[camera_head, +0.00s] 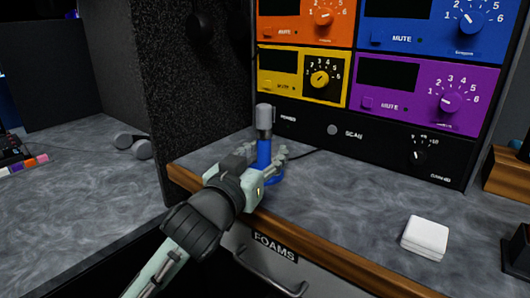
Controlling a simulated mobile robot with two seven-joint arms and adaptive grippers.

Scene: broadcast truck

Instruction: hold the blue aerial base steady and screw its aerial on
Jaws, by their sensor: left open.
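The blue aerial base (264,155) stands upright on the grey worktop, near its left end. A grey cylinder (264,117) sits on top of it; I cannot tell whether this is the aerial or a part of the base. My left gripper (268,163) is open, with its fingers around the lower blue part. The gripper hides some of the base, and whether the fingers touch it is unclear. No separate aerial can be made out. My right gripper is not in view.
A rack panel with an orange (303,19), a blue (398,38), a yellow (291,84) and a purple unit (420,100) rises behind. A white block (425,237) lies on the right of the worktop. A dark speckled partition (190,75) stands left. The worktop's middle is clear.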

